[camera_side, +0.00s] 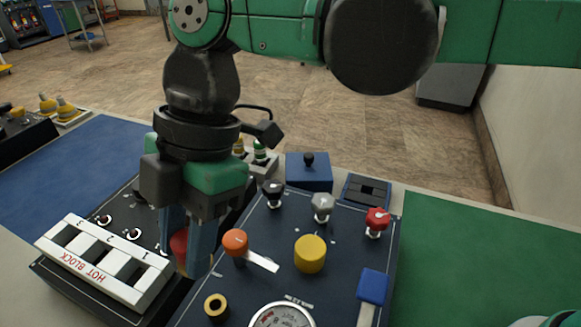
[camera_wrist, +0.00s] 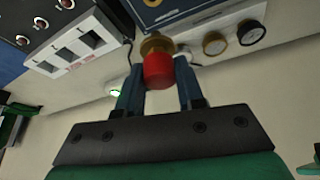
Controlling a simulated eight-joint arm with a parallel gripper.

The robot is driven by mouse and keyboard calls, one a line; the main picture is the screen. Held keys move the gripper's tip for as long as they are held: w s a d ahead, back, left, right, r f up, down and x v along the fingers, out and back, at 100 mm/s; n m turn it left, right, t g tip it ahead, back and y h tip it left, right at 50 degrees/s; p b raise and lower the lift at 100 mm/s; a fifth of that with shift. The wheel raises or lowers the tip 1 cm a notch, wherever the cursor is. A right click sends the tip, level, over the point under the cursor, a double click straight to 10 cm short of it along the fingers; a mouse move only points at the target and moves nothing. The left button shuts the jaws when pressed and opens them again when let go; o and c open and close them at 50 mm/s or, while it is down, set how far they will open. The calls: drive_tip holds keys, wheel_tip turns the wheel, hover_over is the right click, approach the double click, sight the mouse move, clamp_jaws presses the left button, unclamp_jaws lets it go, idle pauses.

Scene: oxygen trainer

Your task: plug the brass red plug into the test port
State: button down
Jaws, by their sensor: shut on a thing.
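My gripper (camera_side: 188,262) points down and is shut on the red plug (camera_side: 179,246), whose red body shows between the blue fingers. In the wrist view, the red plug (camera_wrist: 158,70) sits between the fingertips of my gripper (camera_wrist: 158,82), with its brass end (camera_wrist: 157,43) pointing away from the hand. A brass ring that looks like the test port (camera_side: 215,306) is on the dark panel, below and right of my gripper in the side view. The plug is apart from it. The plug's lower end is hidden by a finger in the side view.
The white hot block (camera_side: 100,262) stands left of my gripper. The dark panel carries an orange-knobbed lever (camera_side: 236,243), a yellow knob (camera_side: 310,254), a blue-handled lever (camera_side: 372,287), a gauge (camera_side: 282,317) and a red valve knob (camera_side: 377,220). A green mat (camera_side: 480,265) on the right is clear.

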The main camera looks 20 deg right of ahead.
drive_tip(key=shift+f, duration=3)
drive_tip(key=shift+f, duration=1.5)
drive_tip(key=shift+c, duration=2.4)
unclamp_jaws()
drive_tip(key=w+d+r+m+t, duration=0.2)
drive_tip(key=w+d+r+m, duration=0.15)
drive_tip(key=d+m, duration=0.4)
drive_tip(key=w+d+r+m+t, duration=0.2)
drive_tip(key=d+r+m+t, duration=0.15)
drive_tip(key=d, duration=0.65)
drive_tip(key=s+d+f+m+t+h, duration=0.1)
drive_tip(key=d+m+t+h, duration=0.1)
drive_tip(key=d+m, duration=0.4)
drive_tip(key=s+d+f+m+t+h, duration=0.1)
drive_tip(key=s+d+m+t, duration=0.1)
drive_tip(key=d+m, duration=0.5)
drive_tip(key=d, duration=0.3)
drive_tip(key=shift+f+h, duration=0.3)
drive_tip(key=shift+h, duration=0.1)
